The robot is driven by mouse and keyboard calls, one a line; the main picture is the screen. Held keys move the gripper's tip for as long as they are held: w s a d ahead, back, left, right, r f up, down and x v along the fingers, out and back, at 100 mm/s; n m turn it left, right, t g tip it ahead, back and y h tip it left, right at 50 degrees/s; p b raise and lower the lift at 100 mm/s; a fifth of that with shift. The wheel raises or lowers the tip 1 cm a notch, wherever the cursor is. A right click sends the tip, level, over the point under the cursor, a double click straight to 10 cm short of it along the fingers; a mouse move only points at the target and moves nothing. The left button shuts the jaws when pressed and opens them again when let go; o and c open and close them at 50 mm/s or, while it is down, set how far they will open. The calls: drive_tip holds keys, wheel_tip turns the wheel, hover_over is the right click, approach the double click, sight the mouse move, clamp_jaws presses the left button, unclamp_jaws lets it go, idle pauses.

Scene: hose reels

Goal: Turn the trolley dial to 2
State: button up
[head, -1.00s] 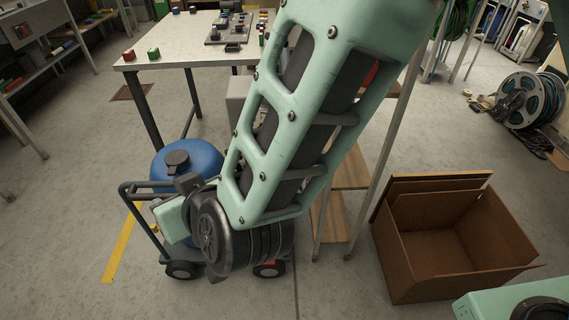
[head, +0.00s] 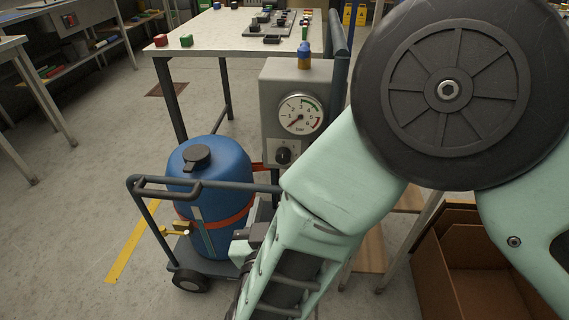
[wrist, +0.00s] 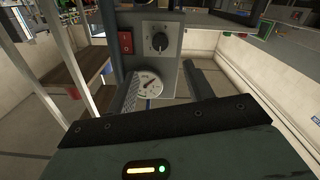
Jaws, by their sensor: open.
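The trolley (head: 190,262) carries a blue tank and a grey control box (head: 270,95). The black dial (head: 283,156) sits on the box face below a round bar gauge (head: 300,114). In the wrist view the dial (wrist: 158,42) has a pale mark, but its number is too small to read. The gauge (wrist: 148,86) appears below it there, the view being inverted. My gripper (wrist: 162,70) is open and empty, its fingers apart in front of the box. The dial shows beyond the fingertips, apart from them. In the head view my arm hides part of the trolley.
A red switch (wrist: 125,42) sits beside the dial. The blue tank (head: 213,190) with black cap stands on the trolley, behind its handle rail (head: 205,185). A white worktable (head: 205,35) is behind. An open brown box (head: 475,270) stands right. Floor at left is clear.

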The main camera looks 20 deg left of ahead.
sight(283, 160)
drive_tip(key=x, duration=1.2)
drive_tip(key=shift+w+a, duration=0.1)
drive_tip(key=shift+w, duration=0.1)
drive_tip(key=c, duration=1)
